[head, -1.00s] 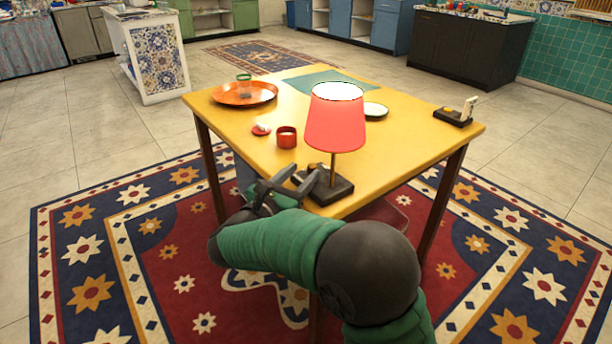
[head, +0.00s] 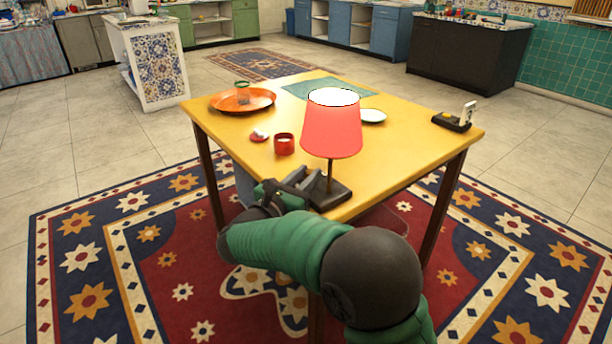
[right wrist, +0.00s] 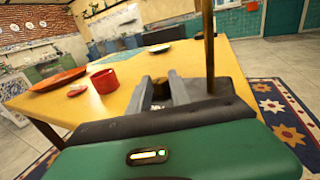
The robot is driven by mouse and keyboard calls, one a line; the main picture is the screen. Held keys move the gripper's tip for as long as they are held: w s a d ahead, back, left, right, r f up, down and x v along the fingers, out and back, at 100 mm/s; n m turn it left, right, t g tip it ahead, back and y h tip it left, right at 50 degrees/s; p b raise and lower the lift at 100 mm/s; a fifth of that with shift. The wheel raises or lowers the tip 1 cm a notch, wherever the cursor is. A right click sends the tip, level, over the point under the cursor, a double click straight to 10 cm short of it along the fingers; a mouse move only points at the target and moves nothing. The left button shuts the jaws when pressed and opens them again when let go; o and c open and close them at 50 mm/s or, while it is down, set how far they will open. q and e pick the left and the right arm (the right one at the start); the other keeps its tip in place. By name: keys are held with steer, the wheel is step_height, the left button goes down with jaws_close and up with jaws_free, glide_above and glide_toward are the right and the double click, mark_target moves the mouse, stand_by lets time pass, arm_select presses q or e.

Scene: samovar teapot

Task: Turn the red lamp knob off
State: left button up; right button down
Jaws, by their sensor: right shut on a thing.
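The lamp has a red shade (head: 332,130), a thin stem and a dark base (head: 334,196) at the near corner of the yellow table. The shade's top opening looks bright white. My right gripper (head: 302,183) is at the left side of the base, its fingers close together and shut on the lamp knob. The knob is mostly hidden by the fingers. In the right wrist view the gripper (right wrist: 168,88) points over the table, just left of the lamp stem (right wrist: 209,50). My left gripper is not in view.
On the yellow table (head: 400,150) stand a red cup (head: 284,144), an orange plate (head: 228,104), a white plate (head: 372,116) and a small dark stand (head: 452,122). A patterned rug (head: 170,290) lies below. The table's right side is mostly clear.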

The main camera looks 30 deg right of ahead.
steer(key=shift+w+m+g, duration=0.15)
steer(key=shift+m+g, duration=0.15)
steer(key=shift+g, duration=0.1)
steer(key=m+g, duration=0.1)
steer(key=g+h+b, duration=0.1)
steer(key=shift+w+a+f+m+g, duration=0.1)
steer(key=shift+w+f+m+g, duration=0.05)
steer(key=shift+m+g, duration=0.25)
steer(key=m+g+h, duration=0.1)
steer(key=m+g, duration=0.1)
steer(key=g, duration=0.1)
steer(key=shift+w, duration=0.15)
steer(key=g, duration=0.1)
steer(key=m+g+p, duration=0.1)
steer(key=shift+r+m+g, duration=0.2)
steer(key=shift+m+g, duration=0.1)
steer(key=shift+w+f+m+g+p, duration=0.15)
steer(key=shift+m+g+p, duration=0.75)
steer(key=shift+g, duration=0.5)
steer(key=c, duration=1.2)
jaws_free()
